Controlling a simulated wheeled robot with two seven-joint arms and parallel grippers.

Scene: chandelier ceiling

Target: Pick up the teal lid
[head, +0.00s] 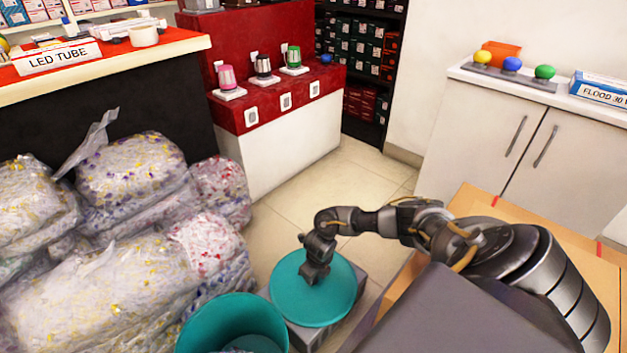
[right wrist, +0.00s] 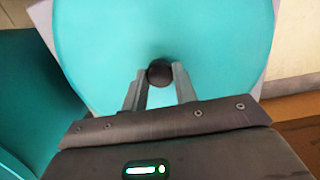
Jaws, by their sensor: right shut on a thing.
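The teal lid (head: 338,300) is a round disc lying on a grey block on the floor. It fills much of the right wrist view (right wrist: 210,45), with a dark round knob (right wrist: 160,72) at its middle. My right gripper (head: 312,277) is over the lid. In the right wrist view its two fingers (right wrist: 160,80) are on either side of the knob and shut on it. The knob is hidden behind the gripper in the head view. My left gripper is not in view.
A teal bin (head: 232,325) stands left of the lid. Clear bags of colourful bits (head: 120,270) are piled at the left. The grey block (head: 308,338) shows beneath the lid. A cardboard box (head: 480,203) is at the right. Open tiled floor (head: 310,200) lies behind the lid.

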